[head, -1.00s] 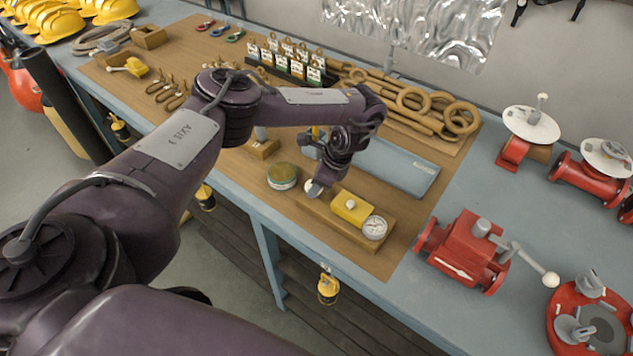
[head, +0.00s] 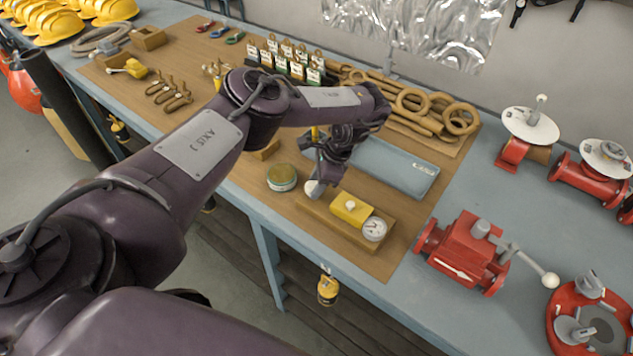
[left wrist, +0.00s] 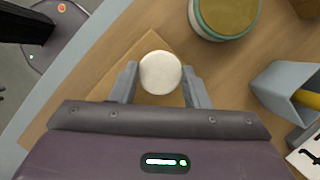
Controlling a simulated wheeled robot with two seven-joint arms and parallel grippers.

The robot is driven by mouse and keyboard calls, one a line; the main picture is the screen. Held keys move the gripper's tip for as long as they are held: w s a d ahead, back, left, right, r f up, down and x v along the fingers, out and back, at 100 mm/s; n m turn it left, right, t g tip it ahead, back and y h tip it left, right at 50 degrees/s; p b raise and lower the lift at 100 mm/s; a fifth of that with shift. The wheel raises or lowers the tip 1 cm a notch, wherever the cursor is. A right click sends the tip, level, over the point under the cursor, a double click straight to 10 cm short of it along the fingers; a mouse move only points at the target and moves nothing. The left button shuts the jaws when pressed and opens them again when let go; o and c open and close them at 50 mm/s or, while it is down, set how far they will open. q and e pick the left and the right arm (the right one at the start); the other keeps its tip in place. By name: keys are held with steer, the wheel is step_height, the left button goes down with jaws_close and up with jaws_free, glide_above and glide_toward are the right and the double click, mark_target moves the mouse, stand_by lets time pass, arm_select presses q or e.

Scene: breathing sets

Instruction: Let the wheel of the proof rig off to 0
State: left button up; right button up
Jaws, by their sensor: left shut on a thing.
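The proof rig is a wooden base (head: 338,229) with a yellow block (head: 351,209), a round white dial gauge (head: 374,229) and a pale round wheel (head: 314,188) at its left end. The gauge needle is too small to read surely. My left gripper (head: 320,180) points down at the wheel. In the left wrist view the wheel (left wrist: 160,72) shows as a white disc between the two grey fingers, and the gripper is shut on it. The wheel's turn cannot be told from its plain top. My right gripper is not in view.
A round green-rimmed tin (head: 282,177) stands just left of the wheel. A grey-blue tray (head: 395,167) lies behind the rig. A red valve (head: 463,253) with a lever stands to the right. Tags (head: 285,62) and wooden rings (head: 460,117) are farther back.

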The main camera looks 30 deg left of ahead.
arm_select(q)
steer(key=o, duration=1)
steer(key=v, duration=0.7)
steer(key=shift+r+b, duration=0.3)
steer(key=shift+r, duration=0.05)
